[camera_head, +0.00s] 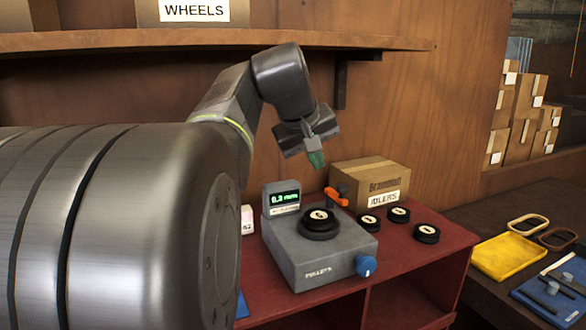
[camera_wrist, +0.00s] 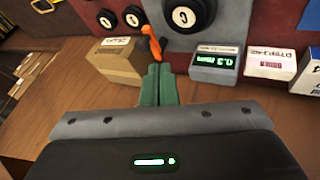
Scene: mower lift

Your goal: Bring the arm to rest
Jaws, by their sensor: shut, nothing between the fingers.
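My gripper (camera_head: 316,158) hangs above the red bench, over the back of the grey tester, in the head view. Its green fingertips are together with nothing between them, and they also show in the wrist view (camera_wrist: 158,82). My arm arches from the left, with its wrist bent downward. The grey tester (camera_head: 320,255) has a lit green display (camera_head: 284,198), a blue knob (camera_head: 366,266) and an orange lever (camera_head: 336,196). A black wheel (camera_head: 318,218) sits on top of the tester. The fingertips are apart from all of these in the head view.
A cardboard box marked IDLERS (camera_head: 370,180) stands behind several loose black wheels (camera_head: 398,214) on the red bench (camera_head: 450,240). A wooden shelf (camera_head: 200,40) runs above and behind the arm.

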